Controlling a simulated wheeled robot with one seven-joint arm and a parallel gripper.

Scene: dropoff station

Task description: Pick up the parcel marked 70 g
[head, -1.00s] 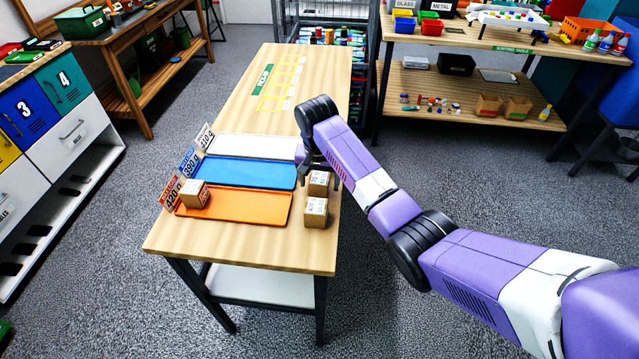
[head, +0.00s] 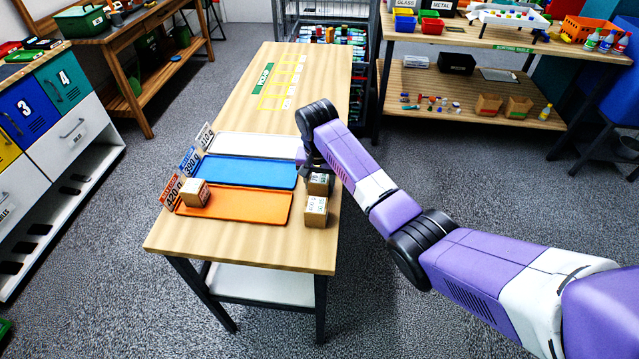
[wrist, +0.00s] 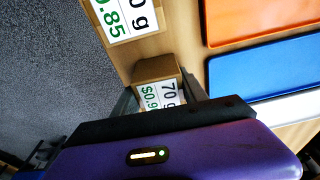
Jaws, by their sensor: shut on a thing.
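The parcel marked 70 g (wrist: 155,70) is a small brown cardboard box with a white label, seen in the wrist view directly in front of my gripper (wrist: 160,95). My gripper is shut on it, with a dark finger on each side. In the head view the parcel (head: 319,184) stands on the table at the right of the trays, with my gripper (head: 318,168) pointing down over it. Its lower label is partly hidden by my gripper body in the wrist view.
Another parcel (head: 316,211) stands just in front, close by. A parcel (head: 195,192) rests on the orange tray (head: 250,205); the blue tray (head: 245,172) and white tray (head: 250,146) are empty. Signs stand at their left ends. The table's right edge is close to the gripper.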

